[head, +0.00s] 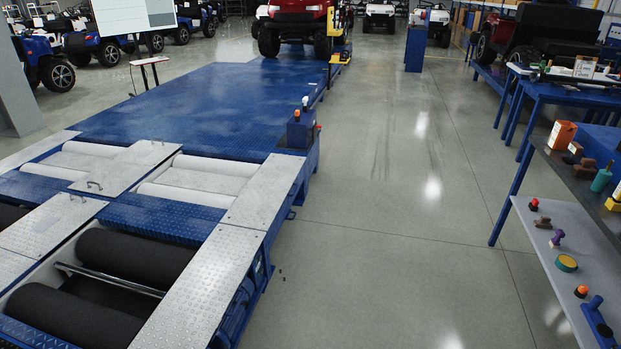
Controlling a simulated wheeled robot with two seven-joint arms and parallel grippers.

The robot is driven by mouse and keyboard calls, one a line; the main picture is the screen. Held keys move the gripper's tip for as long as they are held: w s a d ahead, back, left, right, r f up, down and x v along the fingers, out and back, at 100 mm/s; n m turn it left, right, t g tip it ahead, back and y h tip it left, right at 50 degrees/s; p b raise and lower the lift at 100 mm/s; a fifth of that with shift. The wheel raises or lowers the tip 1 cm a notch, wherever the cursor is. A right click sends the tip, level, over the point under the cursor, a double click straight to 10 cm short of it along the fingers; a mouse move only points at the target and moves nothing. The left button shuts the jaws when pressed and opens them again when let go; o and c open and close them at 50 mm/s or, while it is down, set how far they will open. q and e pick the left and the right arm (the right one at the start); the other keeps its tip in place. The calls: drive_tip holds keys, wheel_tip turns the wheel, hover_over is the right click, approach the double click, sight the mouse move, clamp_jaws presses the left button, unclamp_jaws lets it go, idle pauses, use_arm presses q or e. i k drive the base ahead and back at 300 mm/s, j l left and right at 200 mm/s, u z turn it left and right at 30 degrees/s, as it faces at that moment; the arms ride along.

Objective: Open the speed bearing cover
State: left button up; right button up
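The blue roller tester (190,110) fills the left of the head view. Silvery tread-plate covers lie on it. One cover (133,165) between the pale rollers carries a small handle (94,184) and lies flat. Another cover (55,222), nearer and to the left, also has a small handle and lies flat. A long plate (205,290) runs along the tester's right edge, with another plate (262,190) beyond it. I cannot tell which one is the speed bearing cover. Neither of my grippers is in view.
Black rollers (135,250) sit in an open pit at near left; pale rollers (205,179) lie beyond. A blue box with an orange-topped button (297,128) stands at the tester's right edge. Open grey floor (400,220) separates it from the right-hand tables with small parts (565,235).

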sight(257, 207)
drive_tip(key=i+j, duration=0.15)
drive_tip(key=i, duration=0.25)
drive_tip(key=i+j, duration=0.15)
drive_tip(key=i, duration=0.25)
drive_tip(key=i+j+u, duration=0.1)
drive_tip(key=i, duration=0.25)
drive_tip(key=i+l, duration=0.3)
drive_tip(key=i, duration=0.2)
drive_tip(key=i+l, duration=0.3)
drive_tip(key=i, duration=0.2)
